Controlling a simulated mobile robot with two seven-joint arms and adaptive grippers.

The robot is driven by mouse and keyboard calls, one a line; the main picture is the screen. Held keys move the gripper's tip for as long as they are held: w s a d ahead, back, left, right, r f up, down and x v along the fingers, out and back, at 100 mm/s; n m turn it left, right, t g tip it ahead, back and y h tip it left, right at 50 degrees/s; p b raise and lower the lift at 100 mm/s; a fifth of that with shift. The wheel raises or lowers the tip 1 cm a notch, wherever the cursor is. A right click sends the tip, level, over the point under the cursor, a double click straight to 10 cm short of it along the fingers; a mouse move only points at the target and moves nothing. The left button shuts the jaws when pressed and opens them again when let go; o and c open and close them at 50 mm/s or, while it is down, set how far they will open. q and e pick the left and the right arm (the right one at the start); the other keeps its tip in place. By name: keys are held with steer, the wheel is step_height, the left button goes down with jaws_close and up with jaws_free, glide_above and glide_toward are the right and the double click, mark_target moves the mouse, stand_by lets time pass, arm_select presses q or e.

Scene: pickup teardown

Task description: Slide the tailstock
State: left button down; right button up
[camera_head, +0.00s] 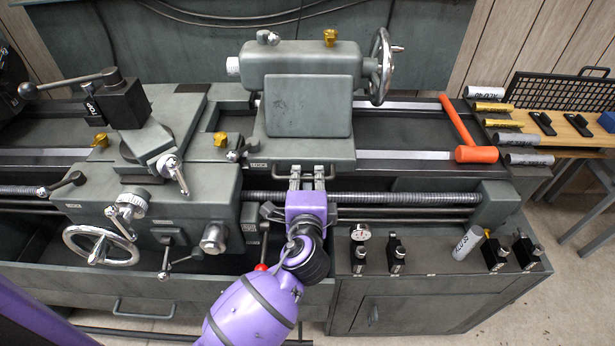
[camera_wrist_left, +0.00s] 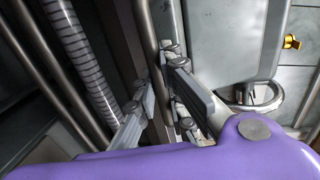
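The tailstock (camera_head: 300,85) is a grey-green casting on the lathe bed, with a chrome handwheel (camera_head: 381,66) at its right end. A thin bar handle (camera_head: 276,176) runs along the front of its base. My left gripper (camera_head: 307,172) is at this handle, with its two fingers apart, pointing at the base. In the left wrist view, the fingers of the gripper (camera_wrist_left: 160,95) are also spread, with a grey rod running close to them. I cannot tell whether they touch it. My right gripper is not in view.
The carriage (camera_head: 155,200) with its handwheel stands left of the tailstock. The leadscrew (camera_head: 400,198) runs below the handle. An orange hammer (camera_head: 477,154) lies across the bed at right. Tool holders (camera_head: 396,254) and a labelled cylinder (camera_head: 467,244) stand on the front right ledge.

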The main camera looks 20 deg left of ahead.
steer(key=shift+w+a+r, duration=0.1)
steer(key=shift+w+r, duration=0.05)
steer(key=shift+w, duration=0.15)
arm_select(q)
steer(key=shift+a, duration=0.15)
steer(key=shift+s+a+r+p, duration=0.1)
steer(key=shift+s+a+p, duration=0.05)
steer(key=shift+a+p, duration=0.5)
steer(key=shift+s+a, duration=0.1)
steer(key=shift+a, duration=0.15)
steer(key=c, duration=2.3)
jaws_free()
steer(key=shift+s+a, duration=0.1)
steer(key=shift+a, duration=0.05)
steer(key=o, duration=0.5)
steer(key=shift+d, duration=0.2)
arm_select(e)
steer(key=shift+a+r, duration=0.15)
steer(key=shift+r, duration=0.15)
